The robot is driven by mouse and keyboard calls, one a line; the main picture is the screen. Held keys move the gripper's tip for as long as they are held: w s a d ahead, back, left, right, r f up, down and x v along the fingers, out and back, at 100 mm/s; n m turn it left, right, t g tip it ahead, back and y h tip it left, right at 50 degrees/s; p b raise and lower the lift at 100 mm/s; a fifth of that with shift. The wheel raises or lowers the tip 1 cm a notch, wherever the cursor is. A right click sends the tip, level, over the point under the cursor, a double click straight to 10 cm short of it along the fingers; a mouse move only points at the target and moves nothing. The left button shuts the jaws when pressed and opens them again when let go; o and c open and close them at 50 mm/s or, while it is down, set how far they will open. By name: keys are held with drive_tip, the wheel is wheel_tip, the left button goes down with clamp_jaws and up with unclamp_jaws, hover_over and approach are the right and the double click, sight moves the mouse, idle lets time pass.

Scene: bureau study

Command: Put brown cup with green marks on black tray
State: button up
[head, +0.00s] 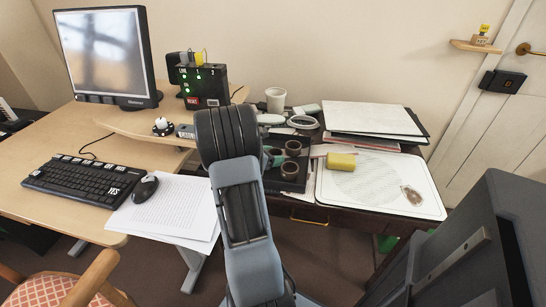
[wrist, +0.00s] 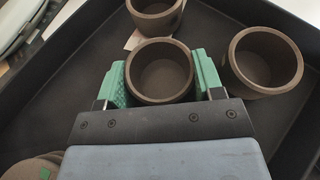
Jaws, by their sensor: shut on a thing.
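My gripper (wrist: 163,80) has green pads and is shut on a brown cup (wrist: 160,72), one pad on each side of it. The cup is upright, with its open top facing the wrist camera; no green marks show on it. It is over the black tray (wrist: 85,75); I cannot tell whether its base touches. A second brown cup (wrist: 265,60) stands to its right in the tray, and a third brown cup (wrist: 156,12) is just beyond it. In the head view the black tray (head: 290,186) is partly hidden behind my arm.
A white cup (head: 275,98) and a round dark-rimmed dish (head: 303,122) are behind the tray. A yellow cylinder (head: 341,161) lies on a white board (head: 385,190) to the right. A stack of folders (head: 372,118) lies behind that. A monitor (head: 103,55) and keyboard (head: 85,180) are left.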

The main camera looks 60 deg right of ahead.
drive_tip(key=o, duration=1)
drive_tip(key=shift+s+a+f, duration=0.15)
drive_tip(key=shift+a+f, duration=0.05)
drive_tip(key=shift+f, duration=0.5)
drive_tip(key=shift+o, duration=0.2)
drive_tip(key=shift+r, duration=0.2)
drive_tip(key=shift+d+r+p+v, duration=0.15)
drive_tip(key=shift+p+v, duration=0.25)
drive_tip(key=shift+v, duration=0.9)
drive_tip(key=shift+d+r+p+v, duration=0.1)
drive_tip(key=shift+r+p+v, duration=0.25)
drive_tip(key=shift+v, duration=0.95)
drive_tip(key=shift+d+r+p+v, duration=0.1)
drive_tip(key=shift+p+v, duration=0.35)
drive_tip(key=shift+v, duration=0.9)
